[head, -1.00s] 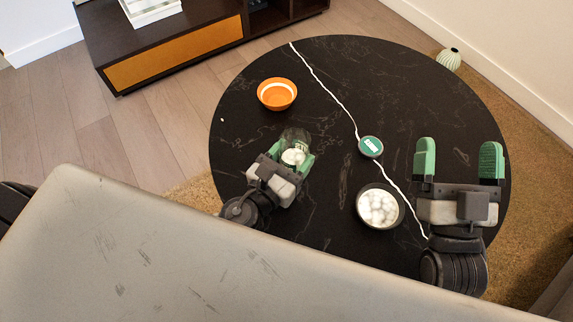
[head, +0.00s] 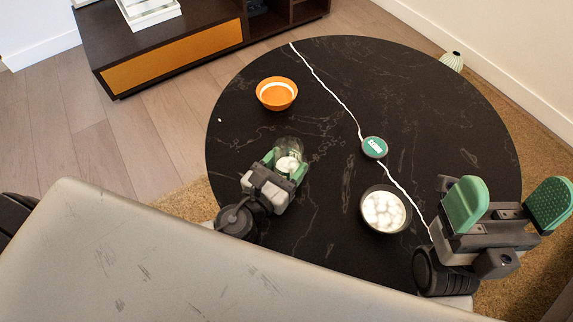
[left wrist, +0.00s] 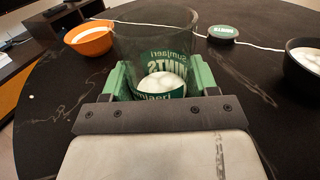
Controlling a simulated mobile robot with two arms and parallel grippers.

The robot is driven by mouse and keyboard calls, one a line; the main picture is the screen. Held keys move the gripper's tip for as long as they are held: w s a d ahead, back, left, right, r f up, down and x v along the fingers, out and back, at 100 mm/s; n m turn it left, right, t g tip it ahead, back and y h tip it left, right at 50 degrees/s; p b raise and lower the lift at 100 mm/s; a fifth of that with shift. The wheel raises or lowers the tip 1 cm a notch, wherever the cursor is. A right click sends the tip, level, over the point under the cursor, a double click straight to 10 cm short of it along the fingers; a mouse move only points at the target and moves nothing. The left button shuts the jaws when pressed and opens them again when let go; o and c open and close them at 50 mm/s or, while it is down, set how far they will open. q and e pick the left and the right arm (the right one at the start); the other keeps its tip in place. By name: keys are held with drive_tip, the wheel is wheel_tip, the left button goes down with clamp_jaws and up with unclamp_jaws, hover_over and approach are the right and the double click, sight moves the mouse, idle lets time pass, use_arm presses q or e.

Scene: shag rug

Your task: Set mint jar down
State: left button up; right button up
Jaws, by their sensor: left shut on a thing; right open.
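The mint jar (head: 288,158) is clear glass with a green label and white mints at its bottom. My left gripper (head: 284,170) is shut on it, over the black table; in the left wrist view the jar (left wrist: 155,48) stands open-topped between the green fingers. I cannot tell whether its base touches the table. The round green lid (head: 374,147) lies on the table, right of the jar. My right gripper (head: 510,205) is open and empty over the table's right edge.
The round black table (head: 330,75) has an orange bowl (head: 277,94) at the back left and a dark bowl of white mints (head: 385,209) at the front right. A ribbed pale green vase (head: 452,61) is beyond the table edge.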

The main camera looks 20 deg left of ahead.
idle(0.3)
use_arm(q)
drive_tip(key=shift+f, duration=0.15)
drive_tip(key=o, duration=1.1)
drive_tip(key=shift+o, duration=0.2)
